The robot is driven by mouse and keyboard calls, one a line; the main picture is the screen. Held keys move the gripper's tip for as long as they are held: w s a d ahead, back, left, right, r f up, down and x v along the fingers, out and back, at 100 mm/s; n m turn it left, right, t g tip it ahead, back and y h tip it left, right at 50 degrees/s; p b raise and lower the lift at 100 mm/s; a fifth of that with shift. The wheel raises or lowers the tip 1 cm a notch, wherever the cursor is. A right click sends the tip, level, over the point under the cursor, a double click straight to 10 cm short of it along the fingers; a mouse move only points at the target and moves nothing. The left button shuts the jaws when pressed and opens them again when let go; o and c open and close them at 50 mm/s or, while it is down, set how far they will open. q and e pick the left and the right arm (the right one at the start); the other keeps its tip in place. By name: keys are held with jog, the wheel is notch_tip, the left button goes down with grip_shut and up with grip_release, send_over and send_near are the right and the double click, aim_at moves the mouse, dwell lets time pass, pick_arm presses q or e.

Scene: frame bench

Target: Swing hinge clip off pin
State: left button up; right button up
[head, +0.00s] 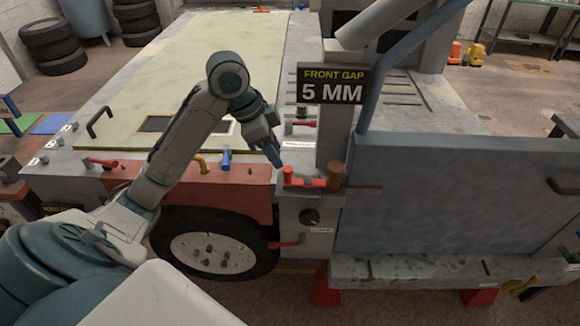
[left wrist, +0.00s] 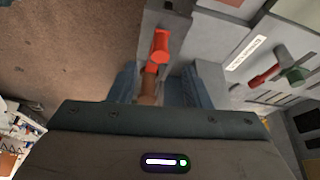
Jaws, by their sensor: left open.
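A red hinge clip (head: 305,182) lies on top of the grey post at the bench's front edge. Its left end has a raised red knob, and its right end reaches a brown upright cylinder (head: 335,176); I cannot tell which part is the pin. My left gripper (head: 274,156) is open, just left of and above the clip. In the left wrist view, the red clip (left wrist: 159,48) lies ahead of the fingers, and a brown part (left wrist: 148,90) shows between them, partly hidden by the gripper body. Nothing appears gripped. My right gripper is not in view.
A grey upright with a "5 MM" sign (head: 332,84) stands just behind the clip. A large blue-grey panel (head: 450,190) blocks the right side. A red and green lever (left wrist: 277,73) lies nearby. A blue peg (head: 225,160) and yellow hook (head: 203,163) stand to the left.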

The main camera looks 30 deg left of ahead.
aim_at(286, 169)
pick_arm(q)
jog(key=x, duration=0.7)
jog(key=shift+w+b, duration=0.15)
jog(key=shift+b, duration=0.15)
jog(key=shift+d+f, duration=0.1)
jog(key=shift+f, duration=0.2)
grip_shut()
